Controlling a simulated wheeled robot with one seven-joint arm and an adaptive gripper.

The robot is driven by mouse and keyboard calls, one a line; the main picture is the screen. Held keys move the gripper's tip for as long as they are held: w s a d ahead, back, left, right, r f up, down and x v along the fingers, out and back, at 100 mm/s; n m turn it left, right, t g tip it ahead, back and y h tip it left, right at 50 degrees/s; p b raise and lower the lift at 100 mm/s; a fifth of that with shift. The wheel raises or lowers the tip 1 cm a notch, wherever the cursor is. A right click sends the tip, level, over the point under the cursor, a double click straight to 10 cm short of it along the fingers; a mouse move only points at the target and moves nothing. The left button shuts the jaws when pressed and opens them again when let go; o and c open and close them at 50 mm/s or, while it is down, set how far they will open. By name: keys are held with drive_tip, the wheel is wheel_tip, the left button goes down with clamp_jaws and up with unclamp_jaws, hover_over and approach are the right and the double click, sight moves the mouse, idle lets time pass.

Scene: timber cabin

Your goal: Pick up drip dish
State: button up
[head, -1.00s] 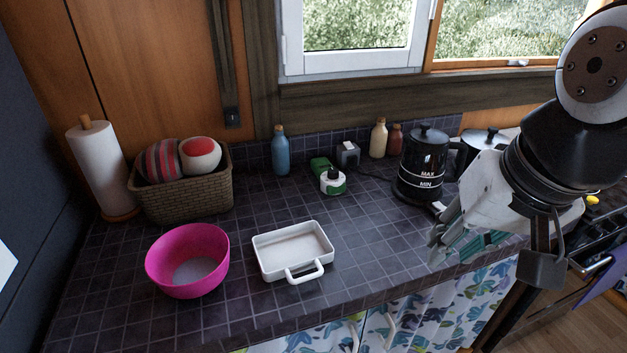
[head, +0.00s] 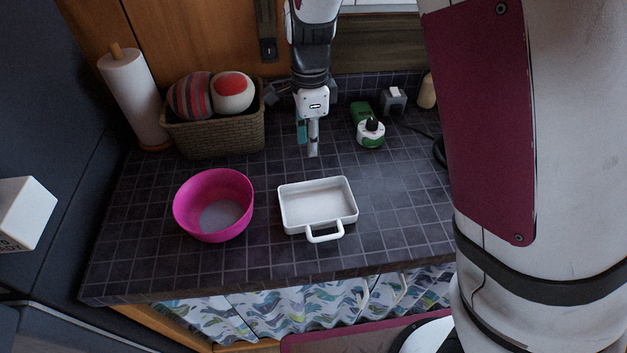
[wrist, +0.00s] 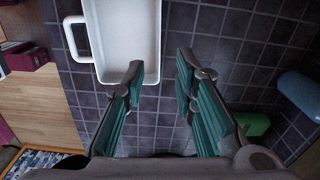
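The drip dish is most likely the white rectangular dish (head: 318,207) with a loop handle on its near side, lying on the tiled counter. It also shows at the top left of the wrist view (wrist: 125,40), partly cut off by the frame's edge. My gripper (head: 312,150) points down over the counter behind the dish, apart from it. The left finger overlaps the dish's edge in that view.
A pink bowl (head: 214,204) stands left of the dish. Behind are a woven basket (head: 215,135) with two balls and a paper towel roll (head: 134,92). Counter right of the dish is clear.

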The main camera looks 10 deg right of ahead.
sight(311, 181)
wheel_tip(311, 181, down, 14)
drive_tip(key=shift+d+r+p, duration=0.1)
drive_tip(key=shift+p, duration=0.2)
idle(0.3)
clamp_jaws()
